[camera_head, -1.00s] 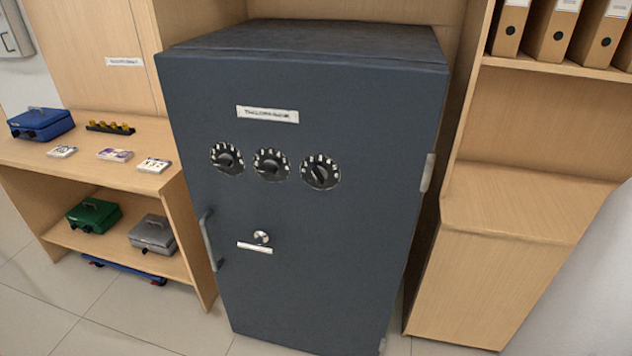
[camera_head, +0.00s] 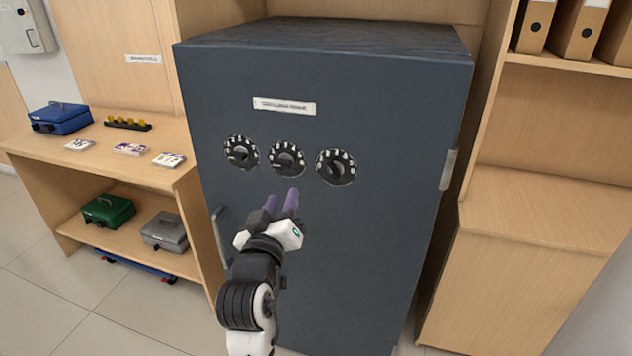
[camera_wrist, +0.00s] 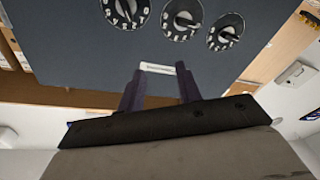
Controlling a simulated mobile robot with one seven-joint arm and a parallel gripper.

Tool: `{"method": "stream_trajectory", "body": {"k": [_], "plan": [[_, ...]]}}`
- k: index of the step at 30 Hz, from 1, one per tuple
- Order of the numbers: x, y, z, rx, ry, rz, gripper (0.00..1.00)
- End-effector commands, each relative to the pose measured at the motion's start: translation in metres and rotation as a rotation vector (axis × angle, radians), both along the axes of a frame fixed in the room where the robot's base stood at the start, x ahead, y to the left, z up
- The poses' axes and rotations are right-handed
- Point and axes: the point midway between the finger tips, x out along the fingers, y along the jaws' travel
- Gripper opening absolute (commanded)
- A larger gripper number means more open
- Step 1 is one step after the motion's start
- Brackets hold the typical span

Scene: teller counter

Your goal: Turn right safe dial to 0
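The dark blue-grey safe (camera_head: 350,250) stands upright with its door closed. The right safe dial (camera_head: 337,167) is the rightmost of three black dials with white marks; its knob tilts toward the upper left, but the digits are too small to read. It also shows at the top left of the wrist view (camera_wrist: 125,12), partly cut off, as that picture is upside down. My gripper (camera_head: 281,195) is in front of the door, below and left of the right dial. Its two purple fingers are apart and empty in the wrist view (camera_wrist: 158,75).
The middle dial (camera_head: 287,160) and left dial (camera_head: 241,153) sit beside the right one. A door handle (camera_head: 220,235) projects at left, and a hinge (camera_head: 448,170) at right. Wooden shelving (camera_head: 540,205) flanks the safe.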

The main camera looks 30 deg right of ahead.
Motion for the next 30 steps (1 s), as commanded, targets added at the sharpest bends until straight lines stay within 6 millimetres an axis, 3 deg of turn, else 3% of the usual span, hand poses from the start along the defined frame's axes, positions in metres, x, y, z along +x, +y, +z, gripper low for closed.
{"method": "stream_trajectory", "body": {"k": [1, 3, 8, 14, 24, 30], "plan": [[-0.013, -0.020, -0.012, 0.016, 0.031, -0.058, 0.35], [-0.025, -0.036, -0.022, 0.035, 0.062, -0.110, 0.35], [-0.032, -0.052, -0.028, 0.050, 0.088, -0.152, 0.35], [-0.014, -0.075, -0.026, 0.049, 0.087, -0.152, 0.35], [0.030, -0.131, -0.025, 0.049, 0.085, -0.150, 0.35], [0.046, -0.150, -0.027, 0.048, 0.084, -0.148, 0.35]]}}
